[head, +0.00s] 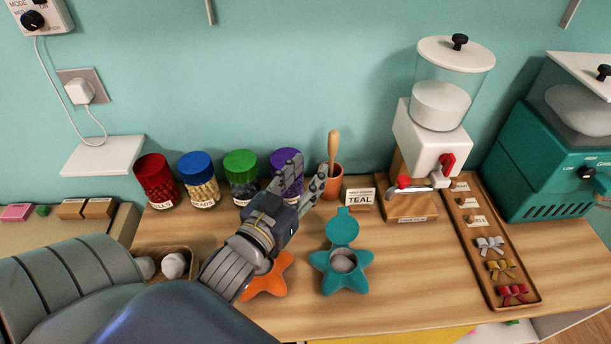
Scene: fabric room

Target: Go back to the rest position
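My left gripper (304,181) reaches in from the left over the wooden counter. Its two fingers are spread apart, with nothing seen between them. It is in front of the purple-lidded jar (286,160) and above an orange star-shaped piece (268,281), which my arm partly covers. A teal star-shaped piece (341,269) with its round lid (342,227) standing open lies to the right of the gripper, apart from it. Pale material shows in its round opening. My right gripper is not in view.
Jars with red (156,181), blue (199,180) and green (241,176) lids line the back. A white dispenser (431,140), a wooden tray of bows (491,242) and a teal machine (547,165) stand right. A TEAL sign (359,198) is behind. Counter right of the teal star is clear.

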